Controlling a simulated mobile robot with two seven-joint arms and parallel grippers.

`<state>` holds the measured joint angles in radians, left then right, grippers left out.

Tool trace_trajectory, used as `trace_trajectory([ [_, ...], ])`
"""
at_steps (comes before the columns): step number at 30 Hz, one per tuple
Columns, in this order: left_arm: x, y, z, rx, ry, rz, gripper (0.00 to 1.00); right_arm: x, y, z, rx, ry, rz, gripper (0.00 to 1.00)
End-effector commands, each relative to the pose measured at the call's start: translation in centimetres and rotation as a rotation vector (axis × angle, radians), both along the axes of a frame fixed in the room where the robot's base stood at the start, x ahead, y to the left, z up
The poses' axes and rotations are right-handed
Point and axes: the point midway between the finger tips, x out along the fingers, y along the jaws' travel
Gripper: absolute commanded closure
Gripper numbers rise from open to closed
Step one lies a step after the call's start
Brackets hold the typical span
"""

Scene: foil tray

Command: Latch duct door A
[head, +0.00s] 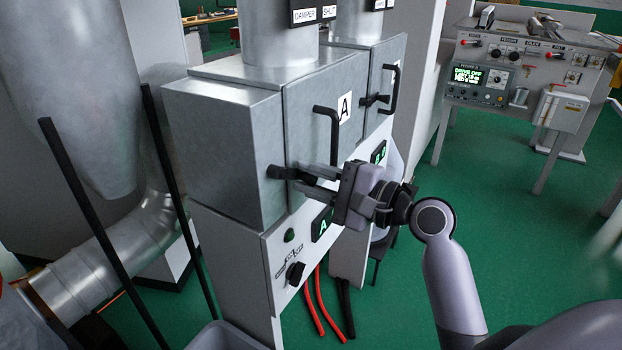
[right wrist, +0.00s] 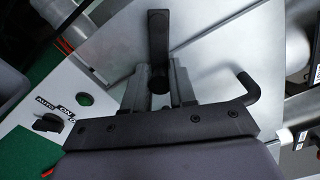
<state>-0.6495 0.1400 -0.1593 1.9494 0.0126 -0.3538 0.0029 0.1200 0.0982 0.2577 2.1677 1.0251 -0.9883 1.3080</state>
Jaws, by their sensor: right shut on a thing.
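Duct door A (head: 303,118) is the grey metal door marked with a white "A" label on the near duct box, and it looks closed against the box. Its black bent handle (head: 334,130) stands on the door and also shows in the right wrist view (right wrist: 245,92). A black latch lever (head: 276,172) sits at the door's lower left edge. My right gripper (head: 308,178) is shut on this latch. In the right wrist view the lever (right wrist: 158,38) sticks out past the fingers (right wrist: 156,88), its rounded part between them. My left gripper is not in view.
A second duct door with handle (head: 392,88) and latch stands just behind. Below door A is a panel with a black knob (head: 295,273) and a lit "A" sign (head: 321,224). Red hoses (head: 314,305) hang below. A control console (head: 500,75) stands at right; green floor between is open.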

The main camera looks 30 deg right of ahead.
Motion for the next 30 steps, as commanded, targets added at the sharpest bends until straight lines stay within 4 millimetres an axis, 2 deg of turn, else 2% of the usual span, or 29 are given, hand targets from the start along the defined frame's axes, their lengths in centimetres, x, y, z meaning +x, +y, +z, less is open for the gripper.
trace_trajectory([
  [15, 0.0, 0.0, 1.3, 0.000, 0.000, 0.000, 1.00, 0.3, -0.4, 1.3, -0.369, -0.195, 0.011, 1.00],
  [30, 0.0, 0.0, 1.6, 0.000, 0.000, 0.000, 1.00, 0.3, -0.4, 2.0, -0.515, -0.283, 0.012, 1.00],
])
